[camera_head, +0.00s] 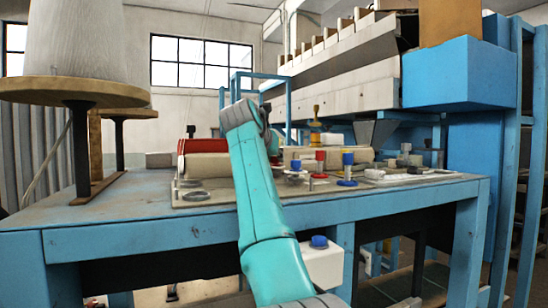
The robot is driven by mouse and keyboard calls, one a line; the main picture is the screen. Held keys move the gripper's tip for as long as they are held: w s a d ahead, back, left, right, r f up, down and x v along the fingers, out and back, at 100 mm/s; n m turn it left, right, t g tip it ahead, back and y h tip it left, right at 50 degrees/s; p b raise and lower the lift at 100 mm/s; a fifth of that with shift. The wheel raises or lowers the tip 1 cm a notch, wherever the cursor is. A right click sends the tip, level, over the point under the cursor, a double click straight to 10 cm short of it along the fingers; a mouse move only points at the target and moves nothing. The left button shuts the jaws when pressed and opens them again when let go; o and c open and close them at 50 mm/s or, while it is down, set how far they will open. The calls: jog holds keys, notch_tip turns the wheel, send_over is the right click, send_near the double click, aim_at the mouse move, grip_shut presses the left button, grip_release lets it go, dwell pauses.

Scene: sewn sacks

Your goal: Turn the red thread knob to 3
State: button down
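A red knob (320,156) stands upright on a post on the machine bed, right of my arm, between two blue knobs. One blue knob (296,164) is to its left and a larger blue knob (347,159) is to its right. The scale and the number the red knob points to are too small to read. My teal arm rises from the bottom middle and bends at the top, left of the knobs. My gripper is hidden behind the arm, so its opening and its distance from the red knob cannot be seen.
The knobs sit on a blue table (130,240). A large thread cone (75,40) stands on the left. A white box with a blue button (319,242) hangs below the table edge.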

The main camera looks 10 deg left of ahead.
jog(key=shift+d, duration=0.1)
jog(key=shift+d+f+n+y, duration=0.1)
jog(key=shift+n+y, duration=0.6)
jog(key=shift+y, duration=0.1)
jog(key=shift+n+y, duration=0.8)
jog(key=shift+y, duration=0.1)
jog(key=c, duration=1)
grip_release()
jog(key=shift+o, duration=0.2)
notch_tip(320, 180, up, 10)
